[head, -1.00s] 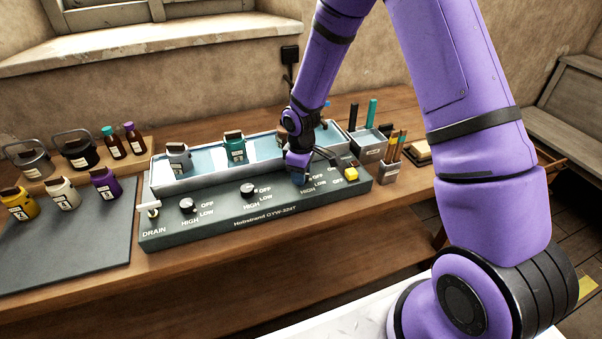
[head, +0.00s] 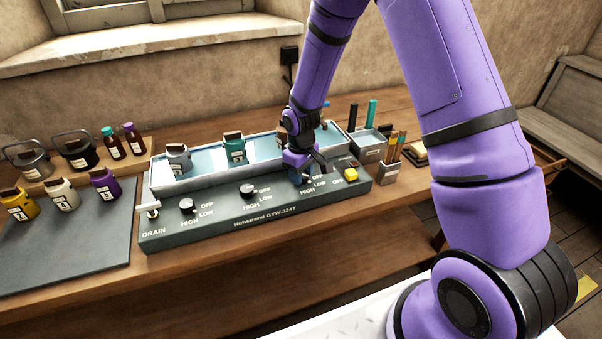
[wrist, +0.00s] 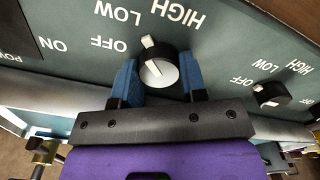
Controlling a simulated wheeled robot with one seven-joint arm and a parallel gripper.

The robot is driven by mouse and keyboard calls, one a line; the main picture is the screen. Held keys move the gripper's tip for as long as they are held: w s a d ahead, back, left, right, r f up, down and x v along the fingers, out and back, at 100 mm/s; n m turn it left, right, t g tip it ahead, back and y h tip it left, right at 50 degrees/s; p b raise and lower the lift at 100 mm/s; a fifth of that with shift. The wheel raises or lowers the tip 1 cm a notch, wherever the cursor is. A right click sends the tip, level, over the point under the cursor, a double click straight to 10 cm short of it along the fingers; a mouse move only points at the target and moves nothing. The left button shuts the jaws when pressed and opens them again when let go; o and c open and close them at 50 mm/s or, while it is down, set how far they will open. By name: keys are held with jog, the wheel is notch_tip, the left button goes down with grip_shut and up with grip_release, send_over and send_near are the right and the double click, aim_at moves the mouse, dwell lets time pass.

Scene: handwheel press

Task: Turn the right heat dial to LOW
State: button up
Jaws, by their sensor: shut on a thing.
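The right heat dial (wrist: 160,68) is a round black knob with a pale face and a white pointer. In the wrist view its pointer aims up and slightly left, closest to the LOW label (wrist: 125,14), with OFF (wrist: 108,43) farther left and HIGH (wrist: 180,14) to the right. My gripper (wrist: 158,76) has its blue fingers on both sides of the dial and is shut on it. In the head view my gripper (head: 298,177) is at the right end of the control panel (head: 262,218) and hides the dial.
The middle heat dial (wrist: 270,94) points to OFF. A yellow switch (head: 351,174) sits right of my gripper.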

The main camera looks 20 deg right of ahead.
jog(key=o, duration=0.9)
jog(key=shift+o, duration=0.2)
jog(key=shift+r, duration=0.1)
notch_tip(320, 180, up, 11)
jog(key=shift+f, duration=0.2)
